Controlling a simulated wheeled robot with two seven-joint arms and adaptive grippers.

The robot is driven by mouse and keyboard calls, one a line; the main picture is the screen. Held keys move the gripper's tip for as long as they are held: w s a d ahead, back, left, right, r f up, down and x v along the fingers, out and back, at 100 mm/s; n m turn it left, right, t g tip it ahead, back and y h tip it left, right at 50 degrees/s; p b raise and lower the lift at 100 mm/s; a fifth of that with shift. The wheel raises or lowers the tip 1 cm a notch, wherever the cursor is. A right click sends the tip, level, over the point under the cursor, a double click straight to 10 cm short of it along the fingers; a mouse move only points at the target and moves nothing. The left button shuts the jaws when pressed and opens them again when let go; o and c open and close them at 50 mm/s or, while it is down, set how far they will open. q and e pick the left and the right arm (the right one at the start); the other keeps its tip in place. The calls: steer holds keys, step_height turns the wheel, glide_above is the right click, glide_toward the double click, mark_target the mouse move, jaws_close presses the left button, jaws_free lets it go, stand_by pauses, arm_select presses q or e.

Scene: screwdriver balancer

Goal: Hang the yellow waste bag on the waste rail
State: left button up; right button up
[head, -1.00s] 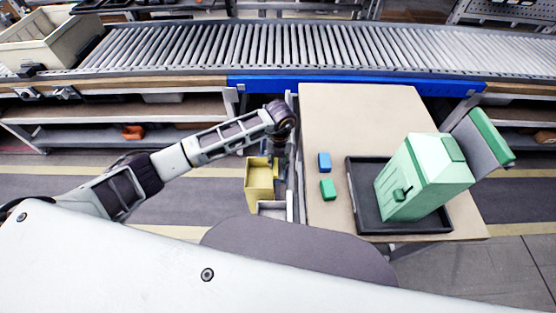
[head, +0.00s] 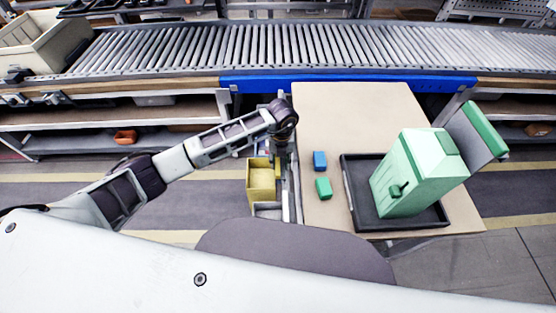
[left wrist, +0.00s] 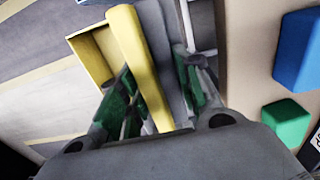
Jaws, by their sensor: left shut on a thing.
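The yellow waste bag (head: 261,188) shows in the head view as an open, box-like shape just left of the table's left edge. In the left wrist view a thick yellow bar (left wrist: 137,62) runs between my fingers, beside an open yellow box shape (left wrist: 92,60). My left gripper (head: 280,152) is shut on the yellow bar, which looks like part of the bag; its green-padded fingers (left wrist: 152,92) flank it. Grey rail-like parts (head: 291,185) run along the table's left side, close to the bag. I cannot tell whether the bag touches them. My right gripper is not in view.
The beige table (head: 350,112) carries a blue block (head: 319,160), a green block (head: 323,188) and a black tray (head: 359,206) with a light green bin (head: 412,175). A roller conveyor (head: 270,48) crosses behind. Open floor lies left of the bag.

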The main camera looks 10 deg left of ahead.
arm_select(q)
steer(key=shift+w+d, duration=0.1)
steer(key=shift+d, duration=0.3)
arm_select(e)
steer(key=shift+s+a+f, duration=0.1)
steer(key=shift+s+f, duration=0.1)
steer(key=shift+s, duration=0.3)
arm_select(q)
steer(key=shift+w+d+b, duration=0.2)
steer(key=shift+d+b, duration=0.2)
steer(key=shift+d, duration=0.4)
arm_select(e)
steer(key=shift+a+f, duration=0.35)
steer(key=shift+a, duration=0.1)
arm_select(q)
steer(key=shift+f, duration=0.15)
steer(key=shift+f+b, duration=0.55)
steer(key=shift+f, duration=0.15)
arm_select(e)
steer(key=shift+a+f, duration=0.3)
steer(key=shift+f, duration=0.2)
arm_select(q)
steer(key=shift+f+b, duration=0.45)
steer(key=shift+f, duration=0.25)
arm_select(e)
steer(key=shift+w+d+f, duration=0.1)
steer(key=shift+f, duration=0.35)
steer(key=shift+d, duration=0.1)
